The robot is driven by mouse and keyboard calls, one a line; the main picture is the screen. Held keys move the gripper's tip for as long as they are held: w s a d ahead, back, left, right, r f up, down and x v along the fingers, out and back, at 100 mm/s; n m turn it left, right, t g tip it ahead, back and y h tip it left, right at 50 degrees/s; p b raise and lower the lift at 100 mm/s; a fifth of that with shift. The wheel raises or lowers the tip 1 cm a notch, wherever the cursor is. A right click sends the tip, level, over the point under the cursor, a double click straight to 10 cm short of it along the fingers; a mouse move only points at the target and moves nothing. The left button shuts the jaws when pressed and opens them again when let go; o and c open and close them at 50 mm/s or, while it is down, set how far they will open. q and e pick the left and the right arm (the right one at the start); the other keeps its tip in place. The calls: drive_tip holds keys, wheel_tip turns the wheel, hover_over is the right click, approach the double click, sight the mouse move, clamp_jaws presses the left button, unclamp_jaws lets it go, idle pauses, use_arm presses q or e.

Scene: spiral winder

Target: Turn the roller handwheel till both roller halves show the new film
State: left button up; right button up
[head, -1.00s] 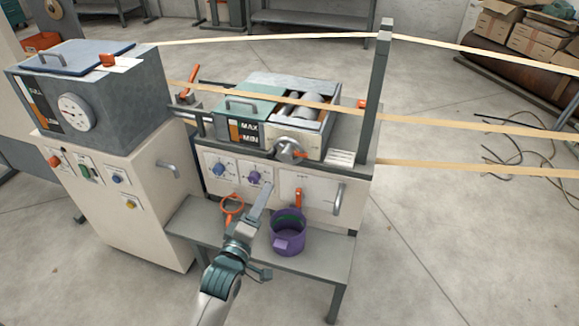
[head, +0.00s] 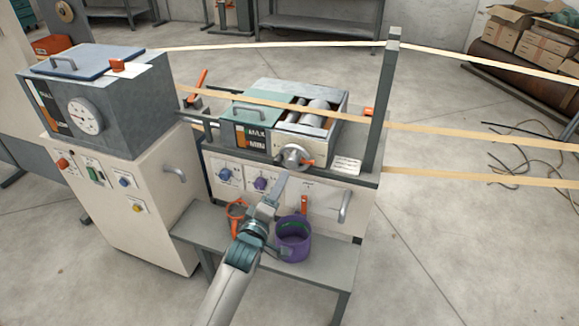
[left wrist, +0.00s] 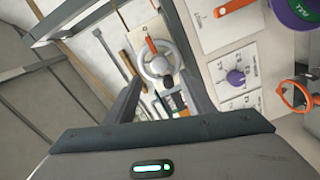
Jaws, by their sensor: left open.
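The silver roller handwheel (head: 295,157) sits on the front of the roller box (head: 262,146), below the open bay. In the left wrist view the handwheel (left wrist: 155,65) shows between my fingers, with an orange part near its rim. Pale grey rollers (head: 318,109) lie in the bay; I cannot tell whether film covers them. My left gripper (head: 281,180) is open, just below and in front of the handwheel, and seems apart from it. My right gripper is not in view.
A purple tub (head: 293,240) and an orange ring-shaped tool (head: 236,210) are on the low shelf (head: 205,222). A grey post (head: 382,100) stands right of the roller box. Tan strips (head: 450,133) run across the machine. A cabinet with a gauge (head: 86,115) stands at left.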

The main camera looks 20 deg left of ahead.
sight(291, 165)
use_arm(q)
drive_tip(key=w, duration=0.9)
drive_tip(key=shift+w+d, duration=0.15)
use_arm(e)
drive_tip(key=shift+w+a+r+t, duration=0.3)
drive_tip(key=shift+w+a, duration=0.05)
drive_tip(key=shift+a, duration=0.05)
use_arm(q)
drive_tip(key=shift+p, duration=0.3)
drive_tip(key=c, duration=1)
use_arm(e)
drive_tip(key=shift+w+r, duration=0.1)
